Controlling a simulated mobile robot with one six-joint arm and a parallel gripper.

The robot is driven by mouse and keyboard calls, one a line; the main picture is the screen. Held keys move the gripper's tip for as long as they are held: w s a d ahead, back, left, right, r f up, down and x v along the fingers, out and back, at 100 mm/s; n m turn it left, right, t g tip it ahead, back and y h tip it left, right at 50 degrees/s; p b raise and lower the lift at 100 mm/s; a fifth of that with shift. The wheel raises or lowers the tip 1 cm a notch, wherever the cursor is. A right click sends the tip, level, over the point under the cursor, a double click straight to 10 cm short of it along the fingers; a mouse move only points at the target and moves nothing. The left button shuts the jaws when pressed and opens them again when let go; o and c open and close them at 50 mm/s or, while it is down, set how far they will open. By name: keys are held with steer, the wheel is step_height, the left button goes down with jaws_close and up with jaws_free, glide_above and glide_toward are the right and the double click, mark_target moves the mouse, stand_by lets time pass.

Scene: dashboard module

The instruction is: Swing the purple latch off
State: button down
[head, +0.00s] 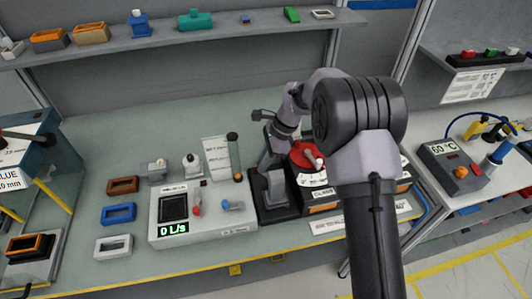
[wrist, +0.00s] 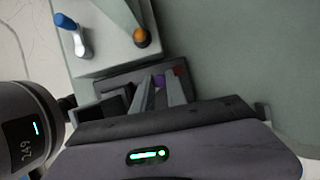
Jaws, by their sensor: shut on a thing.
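My gripper (wrist: 159,90) reaches over a dark base (wrist: 118,78) in the wrist view. Its two grey fingers are shut on a small purple part, the purple latch (wrist: 159,81), of which only a little shows between them. A reddish patch shows just beyond the right finger. In the head view my gripper (head: 267,160) points down beside the dark base (head: 277,212), left of the red dial. The latch is hidden there by my gripper and the grey upright block.
The red dial (head: 304,154) is close on the right. A shelf (head: 230,32) runs above. The back bench is clear.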

steer(key=n+p, duration=0.1)
steer(key=n, duration=0.1)
steer(key=s+n+g+p, duration=0.1)
steer(key=p, duration=0.1)
steer(key=a+n+g+h+p, duration=0.1)
steer(key=n, duration=0.1)
steer(key=shift+s+a+r+n, duration=0.1)
steer(key=shift+s+r+n, duration=0.1)
steer(key=shift+s+n, duration=0.1)
steer(key=n+p, duration=0.1)
steer(key=s+n+p, duration=0.1)
steer(key=shift+a+n+g+h, duration=0.1)
steer(key=shift+n+g+h, duration=0.2)
steer(key=shift+g, duration=0.1)
steer(key=shift+s+f+n+h+p, duration=0.1)
steer(key=shift+s+n+h+p, duration=0.2)
steer(key=shift+n, duration=0.45)
steer(key=shift+s+f+n+h+p, duration=0.1)
steer(key=shift+s+n+h+p, duration=0.15)
steer(key=shift+n, duration=0.5)
steer(key=c, duration=1.3)
jaws_free()
steer(key=shift+c, duration=0.2)
steer(key=p+v, duration=0.5)
steer(key=v, duration=1.2)
steer(key=shift+w+r, duration=0.15)
steer(key=shift+w, duration=0.25)
